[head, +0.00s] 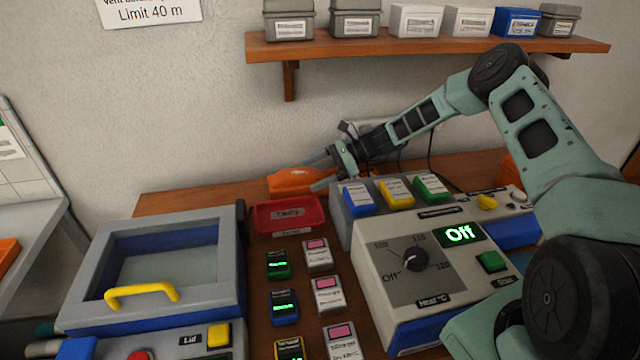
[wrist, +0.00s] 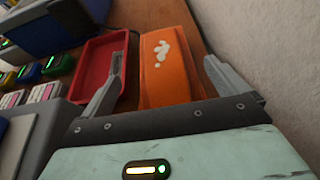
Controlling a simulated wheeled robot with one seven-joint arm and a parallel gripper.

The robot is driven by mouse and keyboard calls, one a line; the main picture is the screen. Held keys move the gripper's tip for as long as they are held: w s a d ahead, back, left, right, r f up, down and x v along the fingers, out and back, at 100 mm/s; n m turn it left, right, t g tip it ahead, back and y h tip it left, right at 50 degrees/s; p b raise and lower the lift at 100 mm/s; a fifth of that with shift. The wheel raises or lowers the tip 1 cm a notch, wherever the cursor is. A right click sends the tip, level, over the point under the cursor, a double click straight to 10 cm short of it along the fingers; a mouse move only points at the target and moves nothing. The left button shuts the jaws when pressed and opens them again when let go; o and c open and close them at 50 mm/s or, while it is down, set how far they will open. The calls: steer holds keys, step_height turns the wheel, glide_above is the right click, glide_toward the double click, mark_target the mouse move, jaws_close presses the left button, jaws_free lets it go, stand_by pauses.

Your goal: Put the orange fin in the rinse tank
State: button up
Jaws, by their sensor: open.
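The orange fin (head: 292,181) lies at the back of the wooden bench by the wall, just behind a red tray. My gripper (head: 321,173) is open beside its right end. In the wrist view the fin (wrist: 165,60), with white marks on it, lies between the two spread fingers of my gripper (wrist: 164,66); I cannot tell how deep the fingers reach. A tank with a grey frame (head: 228,262), which looks like the rinse tank, stands at the left front. A pane with a yellow handle (head: 141,292) appears to cover it.
The red tray (head: 259,218) looks empty. Several small labelled devices (head: 283,305) stand between the tank and the heater unit (head: 375,263). A box with coloured blocks (head: 341,214) stands right of the tray. A shelf of bins (head: 430,47) hangs above.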

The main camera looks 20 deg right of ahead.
mark_target(299, 176)
steer(key=x, duration=0.1)
steer(key=b+x, duration=0.1)
steer(key=x, duration=0.3)
steer(key=shift+w+r+b, duration=0.1)
steer(key=shift+w+b, duration=0.25)
steer(key=shift+r, duration=0.15)
steer(key=c, duration=1.4)
